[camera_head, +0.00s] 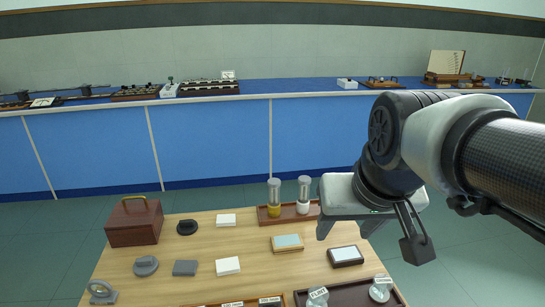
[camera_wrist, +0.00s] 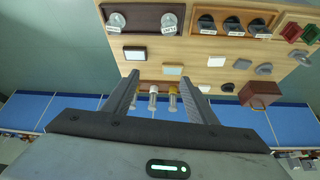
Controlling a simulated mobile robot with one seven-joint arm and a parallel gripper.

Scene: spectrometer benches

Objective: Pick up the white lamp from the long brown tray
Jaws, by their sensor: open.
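The long brown tray (camera_head: 268,221) lies at the far edge of the wooden table. On it stand an upright lamp with a yellow base (camera_head: 274,205) and the white lamp (camera_head: 304,206) to its right. In the wrist view the white lamp (camera_wrist: 153,104) shows between my fingers, with the yellow lamp (camera_wrist: 173,104) on its right and a third lamp (camera_wrist: 134,102) on its left. My arm hides that third lamp in the head view. My gripper (camera_head: 346,231) is open and empty, right of the white lamp; it also shows in the wrist view (camera_wrist: 160,82).
The wooden table (camera_head: 195,246) bears a brown box with a handle (camera_head: 133,223), white blocks (camera_head: 227,265), dark discs, and framed plates (camera_head: 287,242). Labelled trays sit at its front edge. A long blue bench (camera_head: 210,141) with instruments stands behind, across an open floor gap.

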